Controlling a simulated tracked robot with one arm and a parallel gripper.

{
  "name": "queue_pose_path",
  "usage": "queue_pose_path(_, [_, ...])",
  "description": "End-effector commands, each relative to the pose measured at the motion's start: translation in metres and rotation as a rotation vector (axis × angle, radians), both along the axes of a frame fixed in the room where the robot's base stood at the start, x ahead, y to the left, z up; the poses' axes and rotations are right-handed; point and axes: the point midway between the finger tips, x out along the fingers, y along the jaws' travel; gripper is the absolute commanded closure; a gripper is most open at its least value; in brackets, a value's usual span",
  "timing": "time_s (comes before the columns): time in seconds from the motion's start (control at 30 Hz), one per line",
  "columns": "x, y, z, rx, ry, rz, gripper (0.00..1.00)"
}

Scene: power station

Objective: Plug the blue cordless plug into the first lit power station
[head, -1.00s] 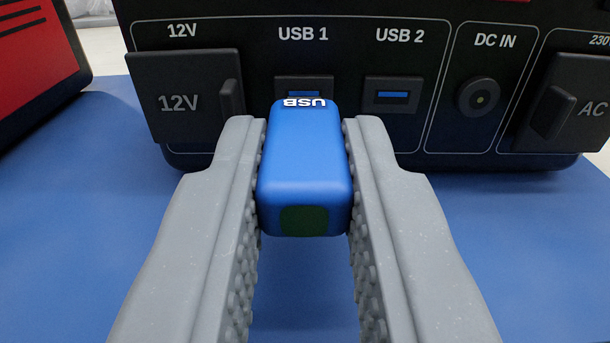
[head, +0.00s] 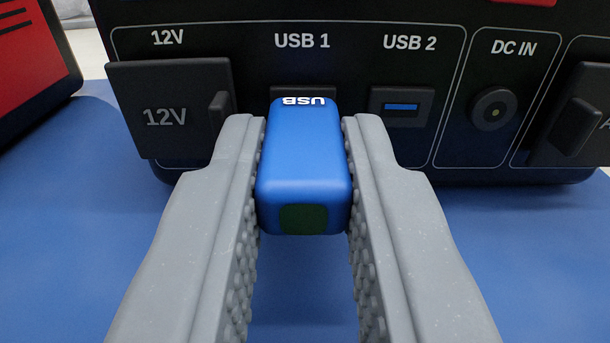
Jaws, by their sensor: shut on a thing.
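The blue plug (head: 304,165), marked USB upside down on top and with a dark green spot on its near end, is held between the grey fingers of my gripper (head: 304,170). My gripper is shut on it. The plug is in front of the USB 1 port (head: 302,82) of the power station (head: 350,140). It covers most of that port, and its far end is hidden, so I cannot tell whether it touches or enters the port. The USB 2 port (head: 401,106) to the right is uncovered, with a blue tongue inside.
A 12V cover (head: 165,115) sticks out left of USB 1. A DC IN socket (head: 494,109) and an AC cover (head: 575,125) are at the right. Another red and black unit (head: 35,60) stands at the far left. The blue surface (head: 80,220) in front is clear.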

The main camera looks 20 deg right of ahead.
Motion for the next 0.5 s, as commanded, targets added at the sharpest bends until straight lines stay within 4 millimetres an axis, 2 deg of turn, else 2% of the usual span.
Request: queue_pose_path(0.5, [0.0031,-0.0006,0.0005,0.001,-0.001,0.001,1.00])
